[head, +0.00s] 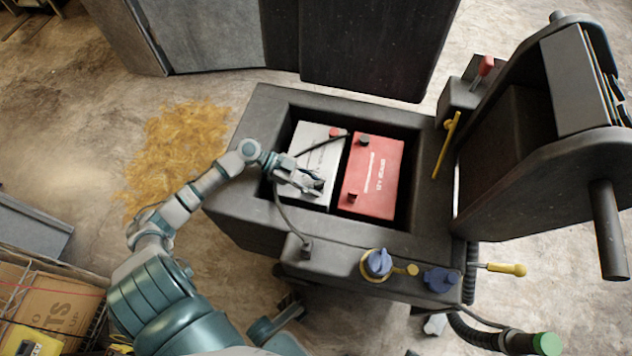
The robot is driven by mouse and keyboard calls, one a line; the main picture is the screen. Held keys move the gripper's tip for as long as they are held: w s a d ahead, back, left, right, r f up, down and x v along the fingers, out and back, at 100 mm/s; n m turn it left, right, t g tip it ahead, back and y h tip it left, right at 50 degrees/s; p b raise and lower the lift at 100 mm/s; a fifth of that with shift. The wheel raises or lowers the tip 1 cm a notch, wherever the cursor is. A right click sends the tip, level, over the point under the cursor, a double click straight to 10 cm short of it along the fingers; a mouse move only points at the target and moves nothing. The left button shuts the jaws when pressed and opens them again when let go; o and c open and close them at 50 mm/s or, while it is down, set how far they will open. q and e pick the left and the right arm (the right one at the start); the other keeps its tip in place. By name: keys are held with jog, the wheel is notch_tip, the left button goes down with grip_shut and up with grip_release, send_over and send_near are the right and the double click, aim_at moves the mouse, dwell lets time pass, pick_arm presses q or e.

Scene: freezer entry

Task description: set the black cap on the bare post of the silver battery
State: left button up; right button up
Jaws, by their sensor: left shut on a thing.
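The silver battery (322,154) sits in the left half of the dark open bay, with a red cap (336,132) at its far right corner. My left gripper (316,187) is over the near part of this battery, shut on a small dark thing at its fingertips, which I take to be the black cap. The fingers mostly hide it. The near post of the silver battery is hidden or too small to make out, so I cannot tell if the cap touches it. My right gripper is not in view.
A red battery (372,176) with two dark caps stands close on the right. A black cable (322,144) crosses the silver battery. The bay's dark rim (258,130) surrounds both. A yellow handle (446,146) and a blue cap (378,262) lie outside the opening.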

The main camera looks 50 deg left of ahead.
pick_arm(q)
jog(key=shift+f, duration=0.4)
jog(key=o, duration=1)
jog(key=shift+r, duration=0.1)
notch_tip(320, 180, up, 10)
jog(key=shift+f, duration=0.1)
